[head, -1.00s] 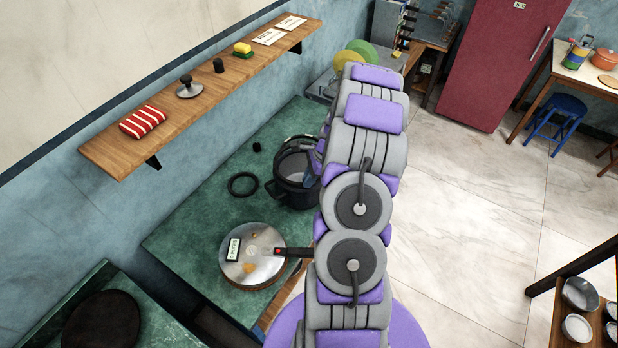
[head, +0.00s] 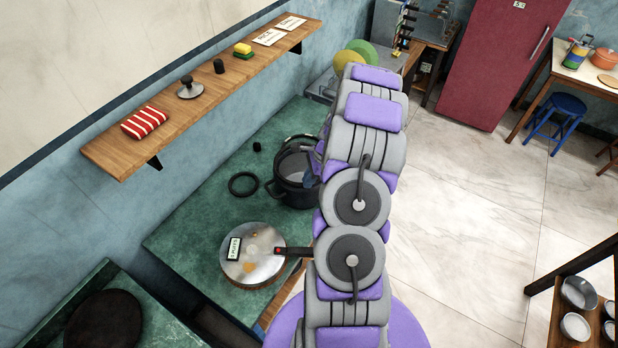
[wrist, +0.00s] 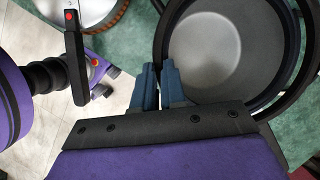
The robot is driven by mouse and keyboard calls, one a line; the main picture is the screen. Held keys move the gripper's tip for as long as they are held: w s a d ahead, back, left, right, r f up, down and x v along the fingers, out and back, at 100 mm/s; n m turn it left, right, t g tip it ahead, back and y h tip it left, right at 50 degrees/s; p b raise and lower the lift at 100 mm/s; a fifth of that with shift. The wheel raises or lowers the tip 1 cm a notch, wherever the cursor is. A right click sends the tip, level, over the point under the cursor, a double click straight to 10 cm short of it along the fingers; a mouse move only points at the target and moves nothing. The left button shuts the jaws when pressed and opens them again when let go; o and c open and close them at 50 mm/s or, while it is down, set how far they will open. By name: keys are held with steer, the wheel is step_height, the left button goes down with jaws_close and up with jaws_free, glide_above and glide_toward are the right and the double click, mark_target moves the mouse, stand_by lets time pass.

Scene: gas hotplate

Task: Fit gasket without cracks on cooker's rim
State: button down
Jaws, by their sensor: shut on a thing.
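The dark cooker pot (head: 295,196) stands on the green counter, open at the top. Its pale inside (wrist: 205,50) shows in the wrist view. A black ring, which looks like a gasket (wrist: 298,85), runs along the right side of the pot's mouth; I cannot tell if it is seated. A second black gasket (head: 243,184) lies flat on the counter left of the pot. My gripper (wrist: 159,72) is at the pot's left rim, its blue fingers close together. What they grip is mostly hidden, apparently the ring at the rim. Cracks cannot be made out.
The round steel lid (head: 262,262) with a black handle lies on the counter in front of the pot. A small black piece (head: 257,147) sits behind. A wooden shelf (head: 215,85) holds a striped cloth, a sponge and cards.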

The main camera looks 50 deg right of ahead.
steer(key=shift+f, duration=0.9)
steer(key=c, duration=1.1)
jaws_free()
steer(key=v, duration=1.7)
steer(key=shift+w+d+r+p, duration=0.1)
steer(key=shift+d+p, duration=0.1)
steer(key=shift+p, duration=0.1)
steer(key=s+a+r+n+g+b, duration=0.1)
steer(key=a+r+n+g+b, duration=0.15)
steer(key=a+n, duration=0.7)
steer(key=a+r+n+g+b, duration=0.1)
steer(key=a+r+n+b, duration=0.2)
steer(key=a, duration=1.3)
steer(key=s+a+n+h+b, duration=0.1)
steer(key=s+a+n, duration=0.3)
steer(key=s, duration=0.2)
steer(key=s+a+f+n+h+b, duration=0.1)
steer(key=s+a+n, duration=0.3)
steer(key=s, duration=0.3)
steer(key=s+a+n+g+h+b, duration=0.1)
steer(key=s+a+n+b, duration=0.1)
steer(key=s+a+n, duration=0.3)
steer(key=shift+s+a+f, duration=0.1)
steer(key=shift+s+f, duration=0.1)
steer(key=shift+s, duration=0.3)
steer(key=shift+s+a+f, duration=0.1)
steer(key=shift+s+f, duration=0.1)
steer(key=shift+s, duration=0.25)
